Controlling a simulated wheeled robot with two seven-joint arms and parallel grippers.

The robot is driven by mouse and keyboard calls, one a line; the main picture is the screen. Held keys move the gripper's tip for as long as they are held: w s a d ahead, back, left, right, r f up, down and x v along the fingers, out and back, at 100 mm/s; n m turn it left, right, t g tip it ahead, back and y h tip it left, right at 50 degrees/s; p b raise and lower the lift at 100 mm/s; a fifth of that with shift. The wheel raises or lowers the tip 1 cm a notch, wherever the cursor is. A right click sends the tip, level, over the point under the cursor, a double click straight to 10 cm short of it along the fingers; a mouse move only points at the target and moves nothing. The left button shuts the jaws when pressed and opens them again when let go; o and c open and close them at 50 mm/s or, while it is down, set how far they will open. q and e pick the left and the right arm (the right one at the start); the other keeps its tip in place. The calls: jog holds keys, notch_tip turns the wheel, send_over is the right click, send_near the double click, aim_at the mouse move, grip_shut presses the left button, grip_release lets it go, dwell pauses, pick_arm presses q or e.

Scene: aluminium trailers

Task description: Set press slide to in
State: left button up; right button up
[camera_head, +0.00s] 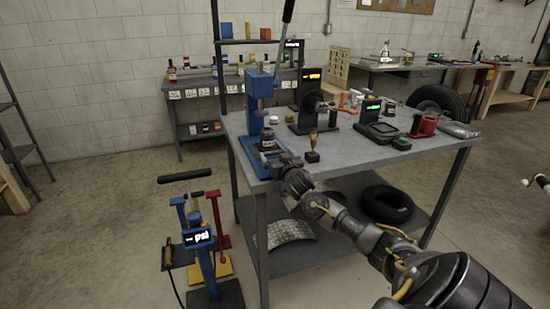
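The blue press (256,95) stands at the left end of the grey workbench, with a long black-gripped lever (288,12) rising above it. Its blue slide (250,154) lies low at the front left corner of the bench and reaches toward the front edge. A dark round piece (267,140) sits on or just behind the slide. My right gripper (277,163) is at the slide's front end, close to it or touching. The fingers are small and dark, so I cannot tell contact or whether they are shut. My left gripper is not in view.
On the workbench (372,155) stand a dark machine with an orange display (312,100), a small black block (312,157), a scale (380,130) and a red vise-like item (428,126).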

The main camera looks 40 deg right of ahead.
jog(key=shift+a, duration=0.1)
jog(key=shift+s+a, duration=0.15)
jog(key=v, duration=1)
jog(key=shift+s, duration=0.25)
jog(key=shift+c, duration=0.3)
